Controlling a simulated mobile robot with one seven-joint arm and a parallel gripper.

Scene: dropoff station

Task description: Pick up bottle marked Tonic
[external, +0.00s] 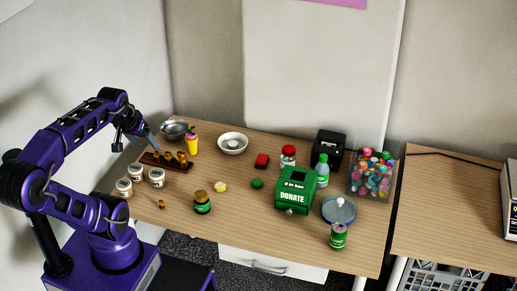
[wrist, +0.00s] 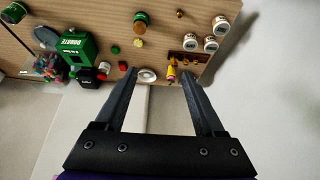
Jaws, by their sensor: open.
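I cannot read the word Tonic on any label. Small amber bottles stand in a wooden rack (external: 167,161) at the table's left; the rack also shows in the wrist view (wrist: 190,57). A green bottle (external: 322,171) stands behind the donation box. A green can (external: 338,236) stands at the front right. My gripper (wrist: 160,72) is open and empty, above the back left of the table, apart from every bottle.
White jars (external: 157,178) stand at the left. A yellow bottle with a pink top (external: 192,143), a white bowl (external: 233,143) and a metal bowl (external: 174,130) are at the back left. The green donation box (external: 297,190) and a clear candy bin (external: 372,175) crowd the right. The front middle is fairly clear.

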